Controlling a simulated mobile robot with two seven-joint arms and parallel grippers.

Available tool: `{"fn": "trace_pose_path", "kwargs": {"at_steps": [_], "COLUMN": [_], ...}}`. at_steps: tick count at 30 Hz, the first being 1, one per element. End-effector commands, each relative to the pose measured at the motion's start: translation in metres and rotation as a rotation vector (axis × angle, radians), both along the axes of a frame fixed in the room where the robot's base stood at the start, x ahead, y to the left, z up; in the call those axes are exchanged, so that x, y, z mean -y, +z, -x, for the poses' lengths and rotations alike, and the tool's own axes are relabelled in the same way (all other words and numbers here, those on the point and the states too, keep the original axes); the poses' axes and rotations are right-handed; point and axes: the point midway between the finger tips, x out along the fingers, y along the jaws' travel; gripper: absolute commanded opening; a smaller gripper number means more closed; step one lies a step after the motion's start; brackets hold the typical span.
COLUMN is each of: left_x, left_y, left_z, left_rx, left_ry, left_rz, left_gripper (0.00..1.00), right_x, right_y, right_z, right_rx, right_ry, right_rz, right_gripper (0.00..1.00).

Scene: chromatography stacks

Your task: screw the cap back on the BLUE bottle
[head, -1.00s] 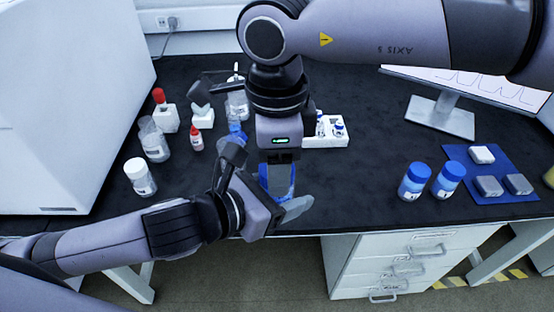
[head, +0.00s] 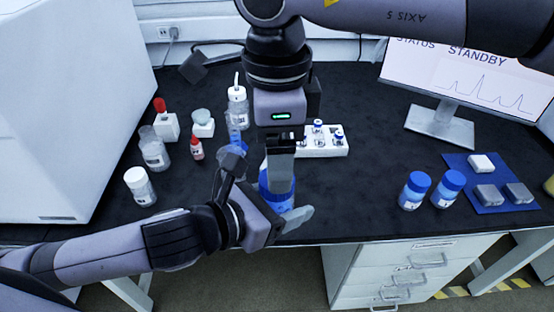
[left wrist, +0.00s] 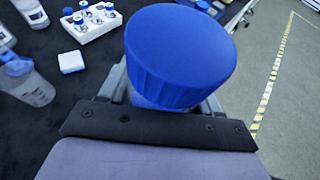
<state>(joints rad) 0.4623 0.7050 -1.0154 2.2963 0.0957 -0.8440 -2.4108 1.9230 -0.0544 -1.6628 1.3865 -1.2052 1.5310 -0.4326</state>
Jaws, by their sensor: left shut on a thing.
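My left gripper (head: 277,212) is shut around the body of the blue bottle (head: 267,187) near the front edge of the bench. In the left wrist view a ribbed blue cap (left wrist: 178,50) is over the top of the bottle, whose body (left wrist: 150,101) shows a little beneath it between the fingers. I cannot tell whether the cap is threaded on. My right gripper (head: 280,172) points down from above and overlaps the bottle in the head view. I cannot tell whether its fingers are apart or touch the cap. It does not show in the left wrist view.
A white vial rack (head: 322,148) stands behind the grippers. Two blue-capped bottles (head: 414,190) (head: 447,188) and a blue mat (head: 470,172) are at right. A wash bottle (head: 237,106), white-capped bottle (head: 139,186) and red-capped dropper (head: 196,148) stand at left. A monitor (head: 470,80) is behind.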

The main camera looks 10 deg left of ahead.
Motion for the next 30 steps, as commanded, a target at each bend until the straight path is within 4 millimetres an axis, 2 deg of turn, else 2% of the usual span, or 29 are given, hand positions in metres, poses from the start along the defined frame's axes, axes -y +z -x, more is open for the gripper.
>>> {"fn": "trace_pose_path", "kwargs": {"at_steps": [4, 6, 11, 14, 24, 30], "left_x": [0.0, 0.0, 0.0, 0.0, 0.0, 0.0], "left_y": [0.001, 0.001, 0.001, 0.001, 0.001, 0.001], "left_z": [0.0, 0.0, 0.0, 0.0, 0.0, 0.0], "left_rx": [0.002, 0.002, 0.002, 0.002, 0.002, 0.002], "left_ry": [0.0, 0.0, 0.0, 0.0, 0.0, 0.0], "left_rz": [0.001, 0.001, 0.001, 0.001, 0.001, 0.001], "left_gripper": [0.0, 0.0, 0.0, 0.0, 0.0, 0.0], "right_x": [0.0, 0.0, 0.0, -0.001, -0.002, -0.001], "right_y": [0.0, 0.0, 0.001, 0.004, 0.021, 0.029], "right_z": [0.0, 0.0, 0.0, 0.001, 0.001, 0.0], "right_rx": [-0.001, -0.001, -0.001, -0.001, 0.0, -0.002], "right_ry": [0.0, 0.001, 0.059, 0.162, 0.703, 0.971], "right_rz": [0.0, 0.0, 0.0, 0.0, -0.001, 0.0], "right_gripper": [0.79, 0.74, 0.74, 0.74, 0.74, 0.74]}}
